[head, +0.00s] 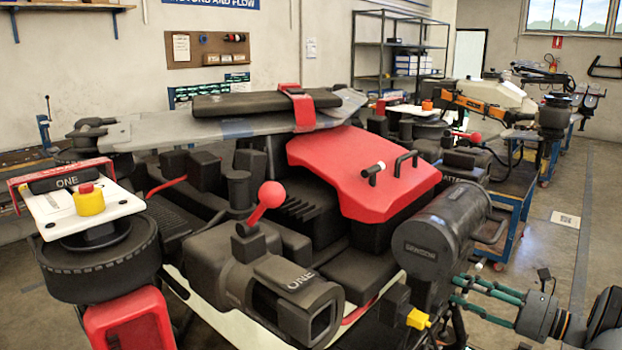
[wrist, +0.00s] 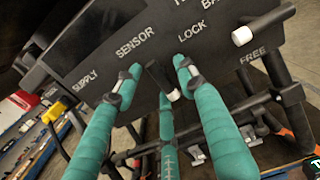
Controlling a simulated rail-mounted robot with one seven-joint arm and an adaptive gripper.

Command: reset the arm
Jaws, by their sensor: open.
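My gripper (wrist: 156,72) is open, with teal fingers spread in front of a dark labelled panel (wrist: 105,72). A short dark lever with a light tip (wrist: 163,82) stands between the fingertips, below the words SENSOR and LOCK. No finger is visibly closed on it, and I cannot tell whether one touches it. In the head view my gripper (head: 460,290) is at the lower right, pointing left. It is beside the front right of the spray drone (head: 365,172), near a dark cylinder (head: 440,236). The panel's face is not clear in the head view.
A white-tipped lever (wrist: 242,36) sits on the panel's right, near FREE. A red ball knob (head: 270,194) and a yellow-based red button (head: 89,200) stand on the drone. A blue cart (head: 508,225) is behind my arm. Open floor (head: 590,230) lies right.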

